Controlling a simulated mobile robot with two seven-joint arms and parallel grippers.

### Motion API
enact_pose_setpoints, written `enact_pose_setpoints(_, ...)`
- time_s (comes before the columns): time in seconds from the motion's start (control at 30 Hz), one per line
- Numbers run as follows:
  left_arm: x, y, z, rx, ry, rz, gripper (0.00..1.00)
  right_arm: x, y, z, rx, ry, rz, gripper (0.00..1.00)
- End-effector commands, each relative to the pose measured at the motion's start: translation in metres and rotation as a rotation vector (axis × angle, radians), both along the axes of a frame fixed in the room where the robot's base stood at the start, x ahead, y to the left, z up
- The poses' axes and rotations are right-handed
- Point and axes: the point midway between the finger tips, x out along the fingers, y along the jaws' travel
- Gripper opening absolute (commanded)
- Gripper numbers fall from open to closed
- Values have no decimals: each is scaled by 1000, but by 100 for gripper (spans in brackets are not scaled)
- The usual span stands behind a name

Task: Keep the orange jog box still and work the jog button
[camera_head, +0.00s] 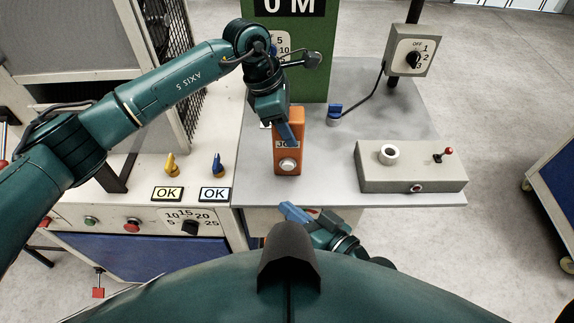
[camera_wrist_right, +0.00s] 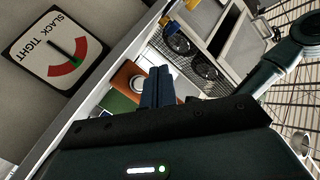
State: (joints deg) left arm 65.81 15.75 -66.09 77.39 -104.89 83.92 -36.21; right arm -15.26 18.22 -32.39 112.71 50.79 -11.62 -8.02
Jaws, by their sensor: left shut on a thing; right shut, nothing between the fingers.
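The orange jog box (camera_head: 279,158) stands upright on the grey tabletop, with its round white jog button (camera_head: 288,165) facing the front. Its JOG label is partly covered by my left gripper (camera_head: 291,137). My right gripper (camera_head: 292,211) is shut and empty, below the table's front edge and short of the box. In the right wrist view its closed blue fingers (camera_wrist_right: 157,86) point toward the orange box (camera_wrist_right: 126,74), which is partly hidden behind them.
A grey box (camera_head: 410,181) with a white ring and a red-tipped lever stands to the right. A blue knob (camera_head: 335,109) and a selector box (camera_head: 408,50) are behind. A SLACK/TIGHT gauge (camera_wrist_right: 55,45) shows in the right wrist view.

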Motion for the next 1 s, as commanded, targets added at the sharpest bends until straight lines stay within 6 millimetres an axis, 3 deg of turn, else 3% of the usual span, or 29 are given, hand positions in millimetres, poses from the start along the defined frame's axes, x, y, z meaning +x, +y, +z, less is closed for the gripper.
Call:
enact_pose_setpoints(0.2, 0, 0, 1, -1, -1, 0, 0, 34, 0, 1, 0, -3, -1, 0)
enact_pose_setpoints(0.43, 0, 0, 1, -1, -1, 0, 0, 58, -1, 0, 0, -2, 0, 0)
enact_pose_setpoints(1.0, 0, 0, 1, -1, -1, 0, 0, 68, -1, 0, 1, 1, 0, 0)
